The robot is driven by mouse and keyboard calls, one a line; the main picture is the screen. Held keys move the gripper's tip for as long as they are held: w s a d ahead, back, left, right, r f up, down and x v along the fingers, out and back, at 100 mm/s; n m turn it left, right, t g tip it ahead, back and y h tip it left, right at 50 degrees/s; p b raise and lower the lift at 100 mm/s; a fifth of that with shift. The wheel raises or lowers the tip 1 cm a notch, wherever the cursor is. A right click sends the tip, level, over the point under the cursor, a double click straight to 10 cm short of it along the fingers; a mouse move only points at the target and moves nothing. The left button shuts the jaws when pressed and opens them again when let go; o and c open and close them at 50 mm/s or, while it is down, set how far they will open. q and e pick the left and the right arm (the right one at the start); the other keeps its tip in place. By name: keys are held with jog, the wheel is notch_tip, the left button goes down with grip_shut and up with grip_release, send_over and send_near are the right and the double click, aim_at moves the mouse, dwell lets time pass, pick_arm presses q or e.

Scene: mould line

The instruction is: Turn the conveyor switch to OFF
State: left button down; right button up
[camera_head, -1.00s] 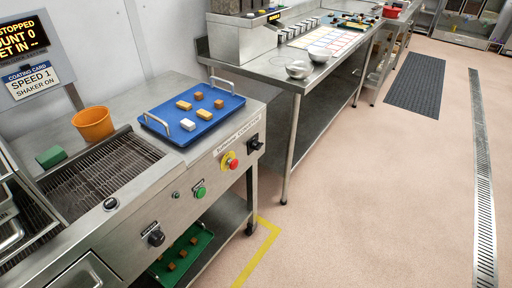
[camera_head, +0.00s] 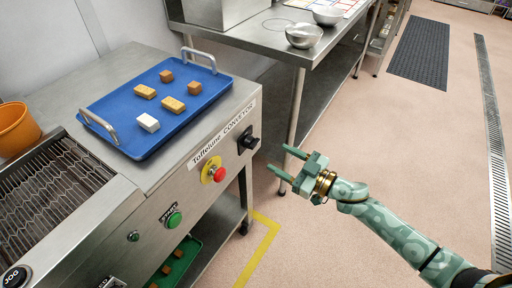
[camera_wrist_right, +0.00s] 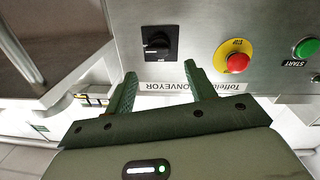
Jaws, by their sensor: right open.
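The black conveyor switch (camera_head: 248,140) is a rotary knob on a dark plate at the right end of the steel front panel, beside the "CONVEYOR" label (camera_head: 223,132). In the right wrist view the switch (camera_wrist_right: 158,43) shows upside down, ahead of and between the fingertips. Its set position is too small to read. My right gripper (camera_head: 283,164) is open and empty, to the right of the switch and apart from it. It also shows in the right wrist view (camera_wrist_right: 160,82). My left gripper is not in view.
A red stop button (camera_head: 218,174) on a yellow ring and a green start button (camera_head: 174,219) sit left of the switch. A blue tray (camera_head: 152,137) with several small blocks lies on top. A steel table (camera_head: 262,40) stands behind; open floor lies right.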

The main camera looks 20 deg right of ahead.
aim_at(252, 143)
jog(key=b+x, duration=0.2)
jog(key=x, duration=0.6)
jog(key=shift+w+a, duration=0.2)
jog(key=shift+w, duration=0.15)
jog(key=shift+f, duration=0.1)
